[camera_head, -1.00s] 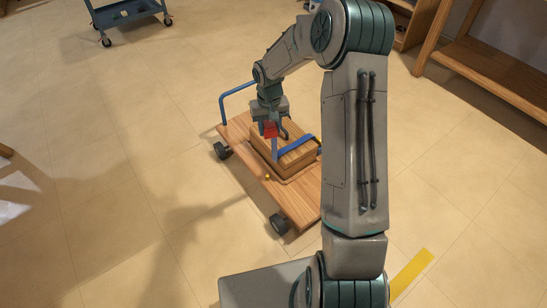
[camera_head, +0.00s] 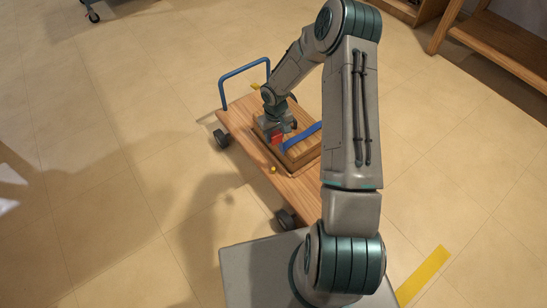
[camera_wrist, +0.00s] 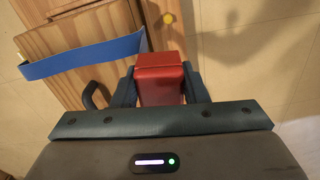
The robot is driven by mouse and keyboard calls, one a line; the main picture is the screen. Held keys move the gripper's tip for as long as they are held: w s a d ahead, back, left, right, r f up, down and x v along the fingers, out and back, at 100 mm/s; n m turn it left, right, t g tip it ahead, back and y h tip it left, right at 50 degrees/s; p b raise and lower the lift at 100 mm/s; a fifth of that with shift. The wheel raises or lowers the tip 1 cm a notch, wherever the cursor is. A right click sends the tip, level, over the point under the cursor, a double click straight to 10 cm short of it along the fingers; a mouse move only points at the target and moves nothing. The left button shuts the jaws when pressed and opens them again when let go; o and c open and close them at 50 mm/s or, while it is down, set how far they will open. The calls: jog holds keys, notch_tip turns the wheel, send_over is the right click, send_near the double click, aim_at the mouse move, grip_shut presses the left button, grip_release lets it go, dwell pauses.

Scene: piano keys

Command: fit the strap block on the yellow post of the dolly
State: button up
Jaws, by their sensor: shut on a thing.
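My gripper (camera_head: 277,137) is shut on a red strap block (camera_wrist: 160,80), which sits between the two fingers in the wrist view. A blue strap (camera_wrist: 85,57) runs left from the block, across a wooden box. In the head view the red block (camera_head: 278,140) is partly hidden by my gripper. The dolly (camera_head: 300,193) is a wooden platform with a blue handle and dark wheels. The small yellow post (camera_head: 274,169) stands on the dolly's near-left edge, apart from the block. It also shows in the wrist view (camera_wrist: 168,18), beyond the block.
The wooden box (camera_head: 300,152) lies on the dolly, with the blue strap over it. The blue handle (camera_head: 245,72) rises at the dolly's far end. A wooden shelf (camera_head: 500,45) stands at the upper right. Open tiled floor lies to the left.

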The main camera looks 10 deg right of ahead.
jog(key=n+b, duration=0.2)
send_over(274, 169)
notch_tip(274, 169, down, 8)
jog(key=shift+w+f+b, duration=0.2)
jog(key=shift+f+b, duration=1.35)
jog(key=shift+f, duration=1.15)
jog(key=shift+s, duration=0.1)
jog(key=shift+f+m, duration=0.15)
jog(key=shift+m, duration=0.15)
jog(key=shift+f+b, duration=0.5)
jog(key=shift+b, duration=0.2)
jog(key=shift+r, duration=0.15)
jog(key=shift+r+p, duration=1.7)
jog(key=shift+r, duration=0.45)
